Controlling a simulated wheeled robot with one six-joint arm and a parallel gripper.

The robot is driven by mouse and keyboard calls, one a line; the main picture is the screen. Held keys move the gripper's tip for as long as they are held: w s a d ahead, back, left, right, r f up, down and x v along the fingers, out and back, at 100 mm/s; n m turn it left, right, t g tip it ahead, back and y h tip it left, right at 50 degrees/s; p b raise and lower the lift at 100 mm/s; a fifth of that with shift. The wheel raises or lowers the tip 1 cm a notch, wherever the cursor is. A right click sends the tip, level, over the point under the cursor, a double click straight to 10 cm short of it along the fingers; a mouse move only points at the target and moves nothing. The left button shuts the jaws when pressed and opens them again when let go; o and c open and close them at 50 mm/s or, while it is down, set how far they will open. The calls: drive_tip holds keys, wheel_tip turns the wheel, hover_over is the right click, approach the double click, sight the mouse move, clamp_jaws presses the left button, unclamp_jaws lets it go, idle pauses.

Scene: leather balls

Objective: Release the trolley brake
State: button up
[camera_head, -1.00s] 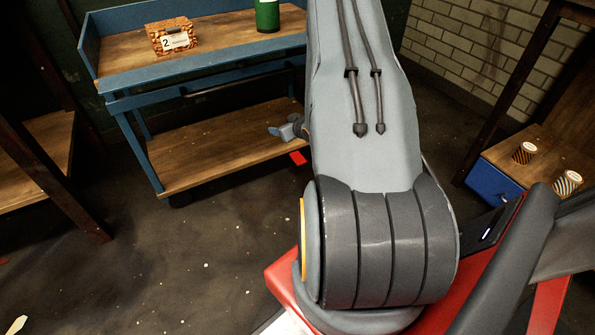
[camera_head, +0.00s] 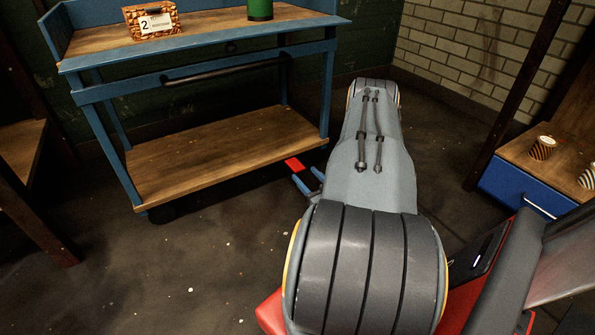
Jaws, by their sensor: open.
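The blue trolley (camera_head: 205,75) with wooden shelves stands at the upper left. A small red tab (camera_head: 294,165), perhaps its brake pedal, shows low by the trolley's right end. My gripper (camera_head: 309,181) shows only as two blue fingertips just below and right of the red tab in the picture. The fingers are apart with nothing seen between them. My arm hides the rest of the gripper. I cannot tell whether a fingertip touches the tab.
A basket with a number 2 card (camera_head: 152,21) and a green container (camera_head: 260,9) sit on the trolley's top. A dark caster (camera_head: 162,213) is under its left corner. Striped cups (camera_head: 542,147) stand on a unit with a blue drawer (camera_head: 515,189) at right. The floor at lower left is mostly clear.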

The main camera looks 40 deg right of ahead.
sight(300, 170)
drive_tip(key=b+x, duration=0.3)
drive_tip(key=x, duration=0.3)
drive_tip(key=shift+w+d, duration=0.1)
drive_tip(key=shift+w, duration=0.15)
drive_tip(key=shift+c, duration=0.2)
